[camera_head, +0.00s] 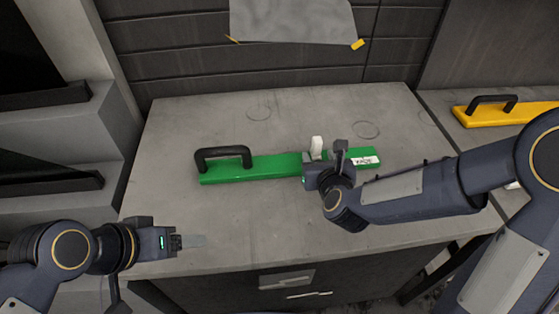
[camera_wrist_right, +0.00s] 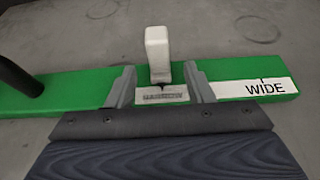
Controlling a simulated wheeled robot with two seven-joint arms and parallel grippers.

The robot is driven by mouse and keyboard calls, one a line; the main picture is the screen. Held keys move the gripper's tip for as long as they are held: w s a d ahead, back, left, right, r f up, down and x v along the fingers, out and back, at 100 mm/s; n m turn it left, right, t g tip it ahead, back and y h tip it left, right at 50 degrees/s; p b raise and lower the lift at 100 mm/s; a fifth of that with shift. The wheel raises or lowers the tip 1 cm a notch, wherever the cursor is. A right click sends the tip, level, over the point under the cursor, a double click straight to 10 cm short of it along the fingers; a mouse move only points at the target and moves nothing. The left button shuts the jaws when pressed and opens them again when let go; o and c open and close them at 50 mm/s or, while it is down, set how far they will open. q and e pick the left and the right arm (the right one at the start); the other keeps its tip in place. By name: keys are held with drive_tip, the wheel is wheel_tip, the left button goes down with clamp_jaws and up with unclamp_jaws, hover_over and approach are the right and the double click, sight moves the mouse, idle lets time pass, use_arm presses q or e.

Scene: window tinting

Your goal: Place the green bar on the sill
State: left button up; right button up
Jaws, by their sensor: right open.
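The green bar (camera_head: 270,168) lies flat on the grey worktop (camera_head: 200,120). It has a black arched handle (camera_head: 224,154) on its left part, an upright white peg (camera_head: 316,147) right of its middle and a white label reading WIDE (camera_wrist_right: 262,88) at its right end. My right gripper (camera_head: 328,152) is open at the peg. In the right wrist view its fingers (camera_wrist_right: 160,80) stand on either side of the peg, over the bar. My left gripper (camera_head: 190,241) is low at the worktop's front left, apart from the bar; its jaw state is unclear. I cannot tell which surface is the sill.
A yellow bar (camera_head: 500,114) with a black handle lies on a surface at the right. A grey sheet (camera_head: 292,20) with yellow corners hangs at the back wall. Grey ledges with black bars (camera_head: 50,180) are at the left. The worktop's back left is clear.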

drive_tip(key=shift+w, duration=0.1)
clamp_jaws()
idle(0.3)
drive_tip(key=shift+r, duration=0.1)
